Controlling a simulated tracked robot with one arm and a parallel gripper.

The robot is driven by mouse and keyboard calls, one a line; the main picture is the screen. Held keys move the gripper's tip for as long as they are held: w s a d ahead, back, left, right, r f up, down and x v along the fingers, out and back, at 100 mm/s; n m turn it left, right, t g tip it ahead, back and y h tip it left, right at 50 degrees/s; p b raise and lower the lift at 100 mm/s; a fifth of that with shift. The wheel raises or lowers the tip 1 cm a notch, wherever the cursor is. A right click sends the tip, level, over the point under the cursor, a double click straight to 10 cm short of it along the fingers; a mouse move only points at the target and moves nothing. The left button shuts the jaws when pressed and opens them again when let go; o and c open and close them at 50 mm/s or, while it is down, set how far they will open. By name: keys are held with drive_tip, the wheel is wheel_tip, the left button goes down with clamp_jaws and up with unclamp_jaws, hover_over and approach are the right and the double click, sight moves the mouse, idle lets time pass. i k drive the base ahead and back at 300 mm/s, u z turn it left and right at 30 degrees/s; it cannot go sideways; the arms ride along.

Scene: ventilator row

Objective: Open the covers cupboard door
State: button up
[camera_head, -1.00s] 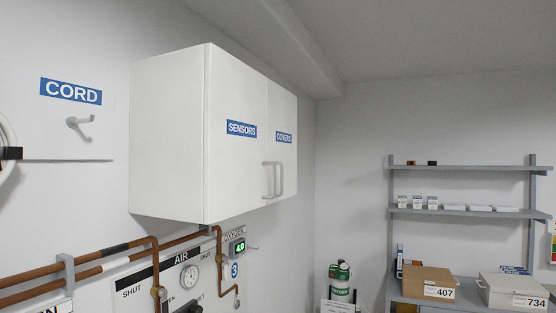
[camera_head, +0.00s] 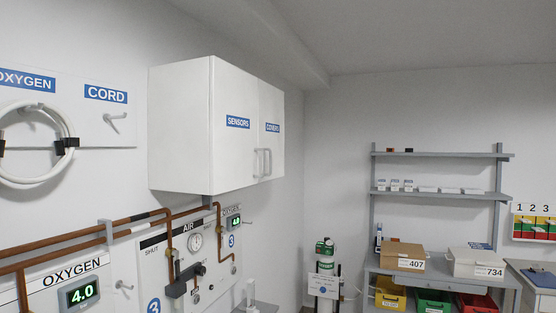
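The covers cupboard door (camera_head: 272,150) is the right door of a white wall cupboard, with a blue COVERS label and a pale upright handle (camera_head: 268,163) near its left edge. It looks closed. The SENSORS door (camera_head: 235,110) beside it on the left also looks closed, and its own handle (camera_head: 257,163) stands close to the other one. My gripper does not show in this view.
Copper pipes and gas panels with an AIR gauge (camera_head: 195,242) run along the wall below the cupboard. A green-topped cylinder (camera_head: 325,248) stands in the corner. Grey shelves (camera_head: 440,194) with boxes and coloured bins are at the right. Open space lies before the cupboard.

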sight(270, 123)
drive_tip(key=z, duration=0.5)
drive_tip(key=i, duration=1)
drive_tip(key=z, duration=0.7)
drive_tip(key=i, duration=1.3)
drive_tip(key=u, duration=0.7)
drive_tip(key=i, duration=0.85)
drive_tip(key=u, duration=0.5)
